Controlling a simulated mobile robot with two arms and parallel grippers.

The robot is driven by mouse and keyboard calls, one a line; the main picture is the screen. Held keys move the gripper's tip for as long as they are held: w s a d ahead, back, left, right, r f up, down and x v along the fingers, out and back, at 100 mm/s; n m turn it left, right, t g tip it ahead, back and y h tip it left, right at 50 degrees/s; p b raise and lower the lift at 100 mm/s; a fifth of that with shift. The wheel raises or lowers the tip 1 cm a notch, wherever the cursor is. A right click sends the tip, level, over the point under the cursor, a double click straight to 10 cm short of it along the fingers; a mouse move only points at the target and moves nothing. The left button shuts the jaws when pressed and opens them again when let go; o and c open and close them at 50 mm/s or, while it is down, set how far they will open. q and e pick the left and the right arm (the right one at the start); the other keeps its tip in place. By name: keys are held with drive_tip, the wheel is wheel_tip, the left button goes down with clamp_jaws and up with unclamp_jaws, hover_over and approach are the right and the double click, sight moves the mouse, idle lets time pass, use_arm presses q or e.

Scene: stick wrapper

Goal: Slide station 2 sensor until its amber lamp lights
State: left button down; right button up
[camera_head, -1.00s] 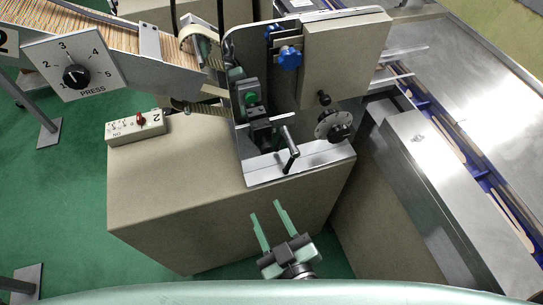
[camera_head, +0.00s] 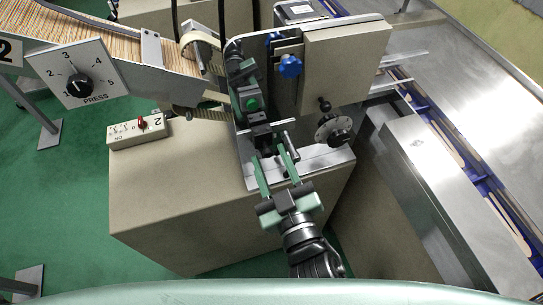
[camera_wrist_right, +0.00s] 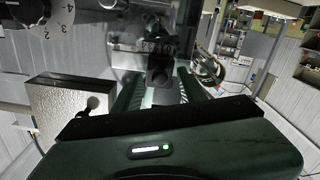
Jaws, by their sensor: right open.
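No lit amber lamp is discernible. My left gripper is out of view.
A black handwheel (camera_head: 334,130) is close on the right. A PRESS dial (camera_head: 79,83) stands at upper left, and the conveyor (camera_head: 450,135) runs along the right.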

clamp_jaws()
idle(1.5)
